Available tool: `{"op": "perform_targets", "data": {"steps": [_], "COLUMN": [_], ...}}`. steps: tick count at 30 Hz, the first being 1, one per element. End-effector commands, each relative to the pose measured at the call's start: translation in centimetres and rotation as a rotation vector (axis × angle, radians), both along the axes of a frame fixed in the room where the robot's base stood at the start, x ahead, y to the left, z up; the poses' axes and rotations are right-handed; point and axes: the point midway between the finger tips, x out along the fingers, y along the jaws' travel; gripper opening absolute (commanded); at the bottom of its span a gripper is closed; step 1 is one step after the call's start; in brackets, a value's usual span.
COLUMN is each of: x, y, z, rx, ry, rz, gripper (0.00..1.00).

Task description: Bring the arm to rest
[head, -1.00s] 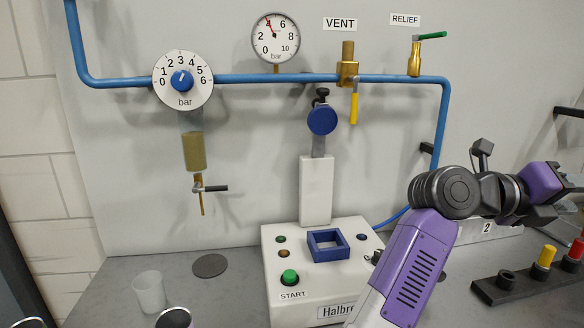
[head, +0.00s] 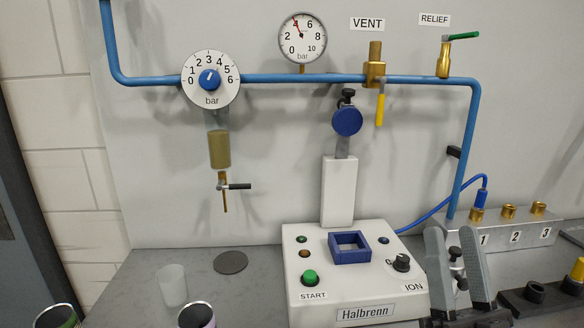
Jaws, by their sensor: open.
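My gripper (head: 452,238) is at the lower right of the head view, in front of the bench. Its two grey fingers point up and stand apart. A small dark part shows between them, and I cannot tell what it belongs to. I see no object held. The fingers overlap the left end of the port block (head: 520,228) in the picture. The rest of my arm is mostly out of view.
The white Halbrenn machine (head: 353,290), with a green start button (head: 310,278) and blue square holder (head: 350,248), stands left of my gripper. A black rack (head: 540,303) is at right. A clear cup (head: 172,285) and two cans (head: 197,315) are at left.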

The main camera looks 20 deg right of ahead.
Motion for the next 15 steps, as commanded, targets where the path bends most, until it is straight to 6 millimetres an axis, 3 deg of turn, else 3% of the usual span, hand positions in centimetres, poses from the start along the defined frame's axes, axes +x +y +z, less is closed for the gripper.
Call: {"op": "perform_targets", "data": {"steps": [1, 8, 15], "x": [-0.2, -2.6, -8.0], "y": [1.1, 5.6, 9.1], "z": [-2.2, -11.0, -19.3], "rx": [-0.027, -0.117, -0.17], "ry": [0.08, 0.4, 0.712], "rz": [0.016, 0.078, 0.128], "gripper": [0.5, 0.5, 0.5]}}
